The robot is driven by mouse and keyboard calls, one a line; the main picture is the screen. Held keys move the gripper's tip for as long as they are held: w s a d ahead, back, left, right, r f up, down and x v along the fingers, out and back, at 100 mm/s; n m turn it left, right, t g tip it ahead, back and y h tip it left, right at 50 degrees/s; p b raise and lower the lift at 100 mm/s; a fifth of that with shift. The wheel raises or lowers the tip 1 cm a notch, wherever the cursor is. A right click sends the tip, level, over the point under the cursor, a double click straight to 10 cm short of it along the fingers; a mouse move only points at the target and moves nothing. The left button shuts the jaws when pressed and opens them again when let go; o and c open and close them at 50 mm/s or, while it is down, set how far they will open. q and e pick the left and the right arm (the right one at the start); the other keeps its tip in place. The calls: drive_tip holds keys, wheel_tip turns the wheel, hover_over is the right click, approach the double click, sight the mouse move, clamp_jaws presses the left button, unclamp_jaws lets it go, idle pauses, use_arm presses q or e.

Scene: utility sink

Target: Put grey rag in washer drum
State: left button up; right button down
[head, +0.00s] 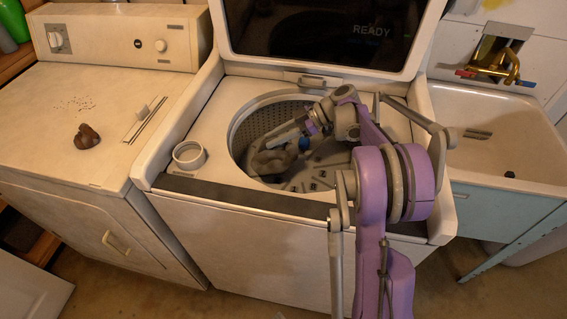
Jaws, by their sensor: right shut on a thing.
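The washer drum (240,146) is an open, perforated grey tub in the top of the white washer (225,207). The washer's lid (318,30) stands raised behind it. A grey rag (268,160) is bunched inside the drum opening, at its left side. My right gripper (274,142) reaches into the opening from the right and is shut on the rag. The fingertips are small and partly merged with the rag, and I cannot tell whether the rag touches the drum floor. My left gripper is not in view.
A white ring-shaped cup (188,155) sits on the washer top, left of the opening. A brown lump (87,137) lies on the dryer (60,100) at left. The raised lid bounds the back.

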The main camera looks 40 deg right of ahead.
sight(290, 146)
wheel_tip(290, 146, down, 7)
drive_tip(key=shift+r+b, duration=0.1)
drive_tip(key=shift+b, duration=0.5)
drive_tip(key=c, duration=0.7)
unclamp_jaws()
drive_tip(key=shift+o, duration=0.2)
drive_tip(key=shift+d+r, duration=0.1)
drive_tip(key=p+v, duration=0.1)
drive_tip(key=v, duration=0.6)
drive_tip(key=shift+s+d, duration=0.1)
drive_tip(key=shift+d, duration=0.05)
